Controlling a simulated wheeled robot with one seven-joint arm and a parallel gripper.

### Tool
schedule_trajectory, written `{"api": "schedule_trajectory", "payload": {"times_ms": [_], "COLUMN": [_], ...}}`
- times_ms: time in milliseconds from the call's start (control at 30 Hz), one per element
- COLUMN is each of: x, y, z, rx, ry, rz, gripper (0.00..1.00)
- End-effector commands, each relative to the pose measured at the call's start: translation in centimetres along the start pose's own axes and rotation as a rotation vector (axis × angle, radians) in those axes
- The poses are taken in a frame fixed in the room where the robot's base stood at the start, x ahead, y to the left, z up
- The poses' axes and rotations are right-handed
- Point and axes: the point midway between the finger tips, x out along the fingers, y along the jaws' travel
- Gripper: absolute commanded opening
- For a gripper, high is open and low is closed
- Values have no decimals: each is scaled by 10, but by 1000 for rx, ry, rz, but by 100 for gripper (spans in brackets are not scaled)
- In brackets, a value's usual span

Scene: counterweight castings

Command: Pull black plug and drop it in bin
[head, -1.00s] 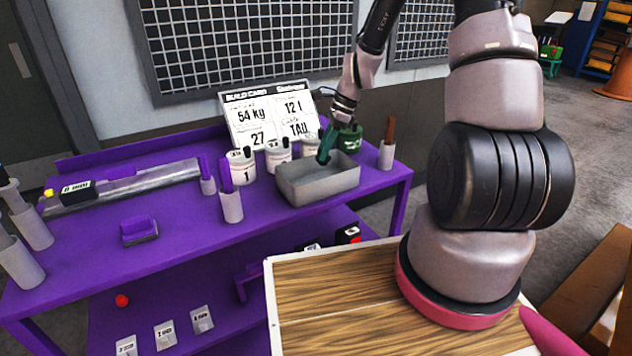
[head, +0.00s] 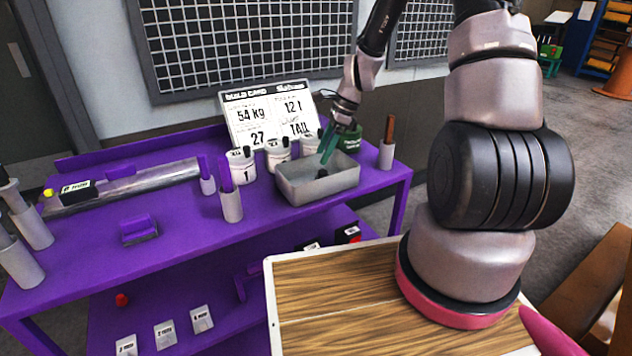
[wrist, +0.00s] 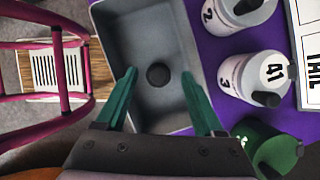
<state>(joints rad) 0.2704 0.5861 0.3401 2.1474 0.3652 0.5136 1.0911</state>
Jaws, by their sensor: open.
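The bin is a grey open-topped metal tray (head: 290,190) near the right end of the purple bench. A small round black plug (wrist: 158,74) lies on the bin's floor in the wrist view; in the head view it is a dark spot (head: 322,173) inside the bin. My gripper (head: 327,158) points down over the bin with its green fingers parted. In the wrist view the gripper (wrist: 159,76) has one finger on each side of the plug in the picture, with nothing held between them. The fingers appear above the plug, not touching it.
White numbered canisters (head: 242,167) with black tops stand behind the bin, beside a green container (wrist: 265,145). A holder with a brown handle (head: 386,155) stands to the right. A build card (head: 270,115) stands behind.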

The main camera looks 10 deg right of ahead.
Motion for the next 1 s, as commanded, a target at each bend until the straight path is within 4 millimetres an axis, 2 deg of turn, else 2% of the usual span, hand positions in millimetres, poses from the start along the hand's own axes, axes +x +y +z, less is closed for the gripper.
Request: {"api": "schedule_trajectory", "payload": {"times_ms": [300, 500, 633, 900, 1000], "x": [-62, -91, -100, -103, -113], "y": [-1, 0, 0, 0, 4], "z": [0, 0, 0, 0, 4], "rx": [0, -1, 0, -4, -46], "ry": [2, 1, 1, 1, 14], "rz": [-6, -3, -2, -3, -19], "gripper": [70, 70, 70, 70, 70]}}
